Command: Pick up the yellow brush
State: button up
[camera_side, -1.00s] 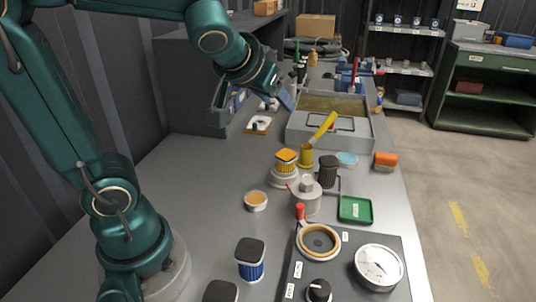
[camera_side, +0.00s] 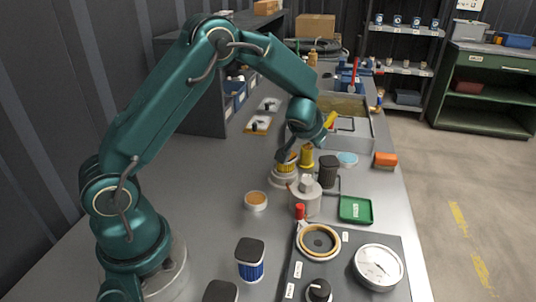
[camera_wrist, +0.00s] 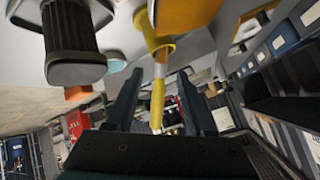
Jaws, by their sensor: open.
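The yellow brush stands tilted in a small yellow cup. In the wrist view its handle (camera_wrist: 158,95) runs between the two dark fingers of my gripper (camera_wrist: 160,76), which are apart, with a gap on each side. The cup (camera_wrist: 152,32) is beyond the fingertips. In the side view only the upper handle end (camera_side: 330,119) shows beside my wrist, and the cup (camera_side: 307,156) is just right of my gripper (camera_side: 287,153). My wrist hides the rest of the handle there.
A yellow-and-white filter with an orange top (camera_side: 285,170) stands close left of the cup, near my fingers. A dark filter (camera_side: 328,170) stands to the right. A grey tray (camera_side: 352,142) lies behind. The bench left of the filters is mostly clear.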

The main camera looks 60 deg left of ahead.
jog(key=shift+x, duration=1.7)
grip_shut()
